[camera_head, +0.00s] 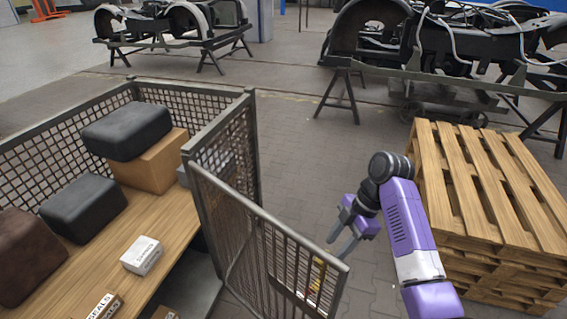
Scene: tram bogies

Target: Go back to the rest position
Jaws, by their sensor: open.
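My gripper (338,236) is at the end of my purple and black arm, in the middle right of the head view. Its two grey fingers are apart and point down and to the left. I see nothing between them. The gripper is over the paved floor in the picture, just right of the mesh cage's low front gate (262,240). I cannot tell how far it is from the gate. No task object is named.
A mesh cage (250,140) at left holds a wooden shelf (150,225) with dark bags (125,130), a cardboard box (150,165) and a white box (142,255). Stacked pallets (485,180) stand right of my arm. Bogies on stands (180,25) are behind. The floor between is clear.

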